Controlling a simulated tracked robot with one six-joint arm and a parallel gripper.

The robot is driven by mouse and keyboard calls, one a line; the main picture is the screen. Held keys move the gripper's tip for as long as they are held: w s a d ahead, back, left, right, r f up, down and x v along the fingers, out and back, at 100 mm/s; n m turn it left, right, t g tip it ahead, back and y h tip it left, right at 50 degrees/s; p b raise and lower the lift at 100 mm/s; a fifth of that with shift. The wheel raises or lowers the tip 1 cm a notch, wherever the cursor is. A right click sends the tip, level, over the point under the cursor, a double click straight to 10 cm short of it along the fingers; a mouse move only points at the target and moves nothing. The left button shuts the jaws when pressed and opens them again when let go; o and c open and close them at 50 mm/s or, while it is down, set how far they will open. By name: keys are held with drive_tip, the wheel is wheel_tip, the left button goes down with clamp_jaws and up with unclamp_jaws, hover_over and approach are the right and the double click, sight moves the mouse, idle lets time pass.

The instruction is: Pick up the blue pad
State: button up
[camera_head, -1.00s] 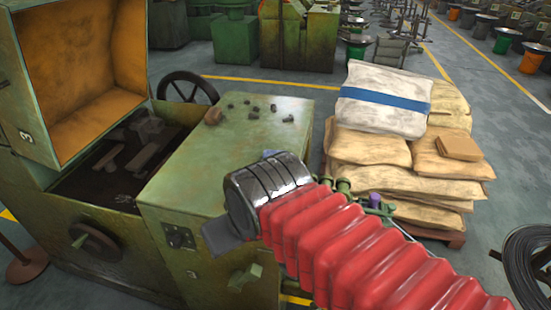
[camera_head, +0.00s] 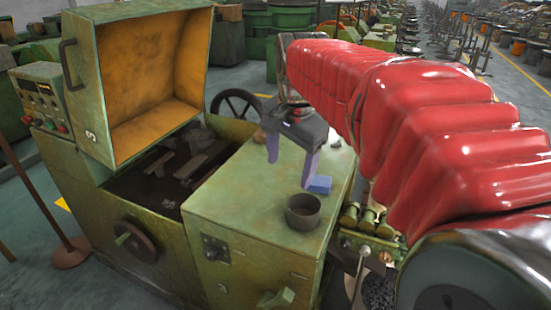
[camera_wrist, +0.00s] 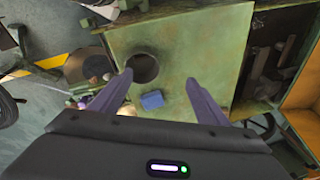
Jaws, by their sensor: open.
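The blue pad (camera_head: 320,185) is a small block lying flat on the green machine's top (camera_head: 235,190). It also shows in the wrist view (camera_wrist: 152,100), between the lines of my two fingers. My gripper (camera_head: 290,172) is open and empty, its purple fingers pointing down over the machine top, a little left of and behind the pad in the head view. In the wrist view the fingertips (camera_wrist: 160,78) stand apart on either side of the pad. They do not appear to touch it.
A dark round cup (camera_head: 303,212) stands close to the pad, near the machine top's front right edge; it also shows in the wrist view (camera_wrist: 142,68). The orange-lined lid (camera_head: 150,75) stands open over a bin at left. A handwheel (camera_head: 236,104) is behind.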

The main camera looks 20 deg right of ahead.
drive_tip(key=w+d+f+m+g, duration=0.1)
drive_tip(key=w+d+m, duration=0.4)
drive_tip(key=d, duration=0.3)
drive_tip(key=w+d+f+m+g, duration=0.1)
drive_tip(key=w+d+m, duration=0.4)
drive_tip(key=d+m, duration=0.2)
drive_tip(key=shift+w+d+f+m+g+y, duration=0.15)
drive_tip(key=shift+d+f+m+g+y, duration=0.2)
drive_tip(key=shift+d, duration=0.55)
drive_tip(key=shift+f, duration=0.2)
hover_over(319, 180)
drive_tip(key=f, duration=0.8)
drive_tip(key=shift+s+d+f, duration=0.2)
drive_tip(key=shift+s+d, duration=0.05)
drive_tip(key=shift+d, duration=0.05)
drive_tip(key=shift+f, duration=0.1)
drive_tip(key=shift+w+a+f, duration=0.1)
drive_tip(key=shift+a+f, duration=0.05)
drive_tip(key=shift+f, duration=1.1)
drive_tip(key=shift+w+a+f, duration=0.1)
drive_tip(key=shift+f, duration=1.1)
